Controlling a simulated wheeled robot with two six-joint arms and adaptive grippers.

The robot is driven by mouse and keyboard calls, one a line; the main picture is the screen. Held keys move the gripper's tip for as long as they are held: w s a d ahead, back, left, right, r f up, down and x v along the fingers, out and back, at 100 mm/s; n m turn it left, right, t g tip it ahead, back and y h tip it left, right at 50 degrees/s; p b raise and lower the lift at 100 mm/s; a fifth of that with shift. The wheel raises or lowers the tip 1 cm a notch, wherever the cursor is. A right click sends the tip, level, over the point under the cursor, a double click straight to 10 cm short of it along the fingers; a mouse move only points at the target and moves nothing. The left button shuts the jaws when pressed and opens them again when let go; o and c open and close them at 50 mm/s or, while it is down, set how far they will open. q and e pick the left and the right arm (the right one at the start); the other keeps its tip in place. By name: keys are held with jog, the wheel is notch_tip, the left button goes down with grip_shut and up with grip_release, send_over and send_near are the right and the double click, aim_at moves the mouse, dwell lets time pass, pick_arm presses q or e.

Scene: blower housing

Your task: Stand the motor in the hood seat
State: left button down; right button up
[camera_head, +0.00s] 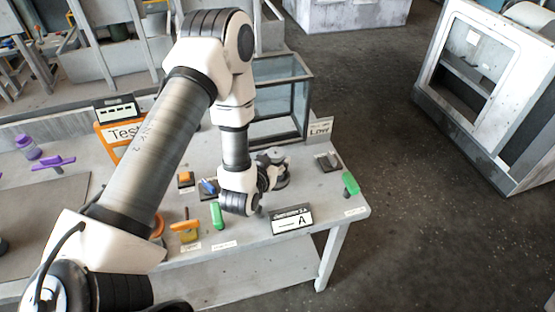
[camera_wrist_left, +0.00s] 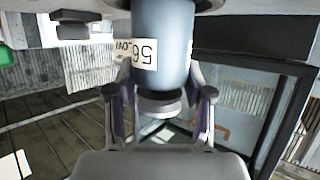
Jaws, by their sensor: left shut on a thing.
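The motor, a blue-grey cylinder (camera_wrist_left: 172,28) with a white number label, shows large in the left wrist view. My left gripper (camera_wrist_left: 160,95) is shut on it, with one finger on each side. In the head view my left gripper (camera_head: 272,172) is over the right part of the table, just in front of a glass case. The motor is hard to make out there among the grey finger parts. I cannot clearly pick out the hood seat in either view. My right gripper is not in view.
The dark-framed glass case (camera_head: 300,82) stands behind the gripper; its frame also shows in the wrist view (camera_wrist_left: 238,62). Open floor lies to the right.

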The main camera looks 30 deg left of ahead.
pick_arm(q)
jog(key=shift+s, duration=0.2)
jog(key=c, duration=0.5)
grip_release()
jog(key=shift+o, duration=0.2)
jog(key=shift+w+f, duration=0.1)
jog(key=shift+f, duration=0.05)
